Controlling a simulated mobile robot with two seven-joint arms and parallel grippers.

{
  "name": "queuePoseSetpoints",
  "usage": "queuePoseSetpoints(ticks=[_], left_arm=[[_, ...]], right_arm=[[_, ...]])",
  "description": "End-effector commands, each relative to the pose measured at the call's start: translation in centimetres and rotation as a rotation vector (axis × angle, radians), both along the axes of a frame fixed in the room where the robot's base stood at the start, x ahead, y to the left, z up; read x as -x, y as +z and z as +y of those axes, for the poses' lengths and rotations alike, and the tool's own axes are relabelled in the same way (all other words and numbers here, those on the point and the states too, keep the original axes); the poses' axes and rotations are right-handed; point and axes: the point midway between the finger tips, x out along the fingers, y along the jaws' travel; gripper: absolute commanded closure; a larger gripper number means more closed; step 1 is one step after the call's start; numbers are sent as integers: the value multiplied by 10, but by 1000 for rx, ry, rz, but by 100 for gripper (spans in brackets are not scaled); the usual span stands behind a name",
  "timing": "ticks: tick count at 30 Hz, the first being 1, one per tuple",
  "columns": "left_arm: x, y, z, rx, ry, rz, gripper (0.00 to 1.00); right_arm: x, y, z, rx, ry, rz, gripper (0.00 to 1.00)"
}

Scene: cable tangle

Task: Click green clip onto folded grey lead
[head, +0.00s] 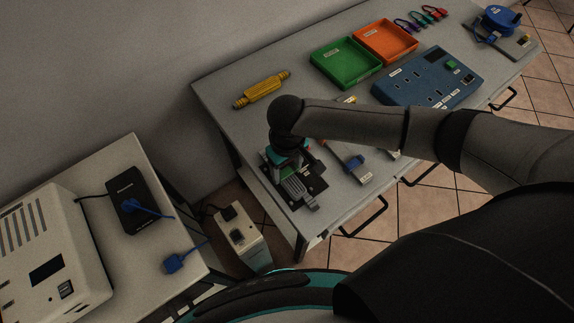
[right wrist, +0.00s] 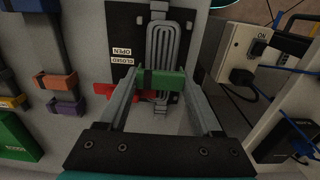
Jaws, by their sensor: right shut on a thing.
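The grey lead (right wrist: 164,45) lies folded in several parallel runs on a black plate (right wrist: 126,35) marked OPEN and CLOSED. My right gripper (right wrist: 162,88) is shut on the green clip (right wrist: 175,80), which sits crosswise between the fingertips at the near end of the folded lead. The clip hides the lead behind it, and I cannot tell whether it is closed around it. A red part (right wrist: 130,92) shows beside the clip. In the head view, the right gripper (head: 290,168) is over the plate, with the folded lead (head: 294,190) partly visible. My left gripper is not in view.
Leads with orange (right wrist: 56,80) and purple (right wrist: 68,106) bands lie left of the plate. The bench also holds a yellow tool (head: 262,90), green (head: 346,64) and orange (head: 385,43) trays, and a blue socket panel (head: 428,78). A gap separates it from the left table (head: 155,235).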

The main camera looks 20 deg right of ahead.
Motion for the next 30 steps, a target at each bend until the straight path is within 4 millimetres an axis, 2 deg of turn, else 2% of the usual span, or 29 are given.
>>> queuePoseSetpoints(ticks=[14, 30], left_arm=[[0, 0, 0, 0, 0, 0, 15], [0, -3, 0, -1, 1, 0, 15]], right_arm=[[0, -1, 0, -1, 0, 0, 74], [0, -14, 1, -1, 0, 0, 74]])
